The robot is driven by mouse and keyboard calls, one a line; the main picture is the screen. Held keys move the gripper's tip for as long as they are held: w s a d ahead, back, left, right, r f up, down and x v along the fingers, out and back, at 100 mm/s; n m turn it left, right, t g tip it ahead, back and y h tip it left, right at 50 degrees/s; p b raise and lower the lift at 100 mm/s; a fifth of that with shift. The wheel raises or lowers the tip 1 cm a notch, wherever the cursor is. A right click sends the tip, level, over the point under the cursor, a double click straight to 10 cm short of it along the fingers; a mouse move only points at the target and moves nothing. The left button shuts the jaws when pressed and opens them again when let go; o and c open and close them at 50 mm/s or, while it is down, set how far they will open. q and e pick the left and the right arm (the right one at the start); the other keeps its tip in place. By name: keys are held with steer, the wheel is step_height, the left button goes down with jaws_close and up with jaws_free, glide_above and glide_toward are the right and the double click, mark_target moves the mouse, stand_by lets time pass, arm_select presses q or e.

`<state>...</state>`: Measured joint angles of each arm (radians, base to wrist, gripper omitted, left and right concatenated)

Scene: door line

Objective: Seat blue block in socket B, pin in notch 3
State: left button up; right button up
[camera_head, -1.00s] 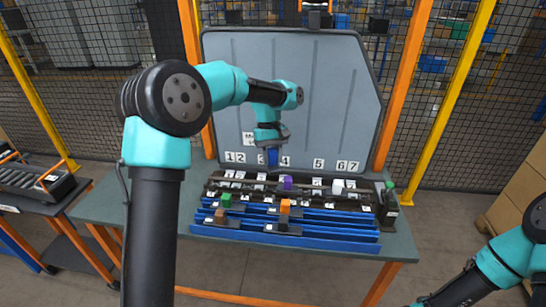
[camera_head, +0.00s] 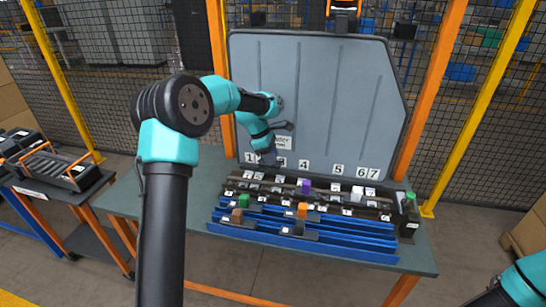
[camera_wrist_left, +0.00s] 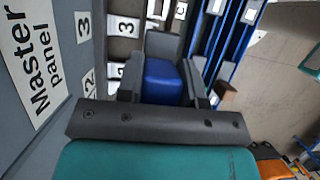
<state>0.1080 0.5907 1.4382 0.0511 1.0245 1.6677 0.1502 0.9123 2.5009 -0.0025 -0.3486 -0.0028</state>
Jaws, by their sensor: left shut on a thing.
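My left gripper (camera_head: 267,157) is in front of the grey panel's lower left, over the number labels near 2 and 3. In the left wrist view its two dark fingers (camera_wrist_left: 162,76) are shut on the blue block (camera_wrist_left: 163,83), one on each side. The block's lower end and any pin are hidden. In the head view I cannot make out the block at the gripper. Socket B and notch 3 cannot be told apart in the dark rows below the panel. Only part of my right arm shows at the lower right; its gripper is out of view.
A purple block (camera_head: 306,186) and a white block (camera_head: 357,194) stand in the dark rear row. Green (camera_head: 243,200), orange (camera_head: 302,210) and brown (camera_head: 237,215) blocks sit nearer, by the blue rails (camera_head: 330,248). A dark bottle-like item with a green top (camera_head: 409,202) stands at the right end.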

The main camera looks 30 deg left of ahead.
arm_select(q)
step_height(320, 180, down, 6)
steer(key=shift+f, duration=0.2)
stand_by(0.7)
steer(key=shift+f, duration=0.25)
steer(key=shift+f, duration=0.15)
stand_by(0.3)
steer(key=shift+f, duration=2.2)
steer(key=o, duration=1.2)
steer(key=shift+c, duration=0.2)
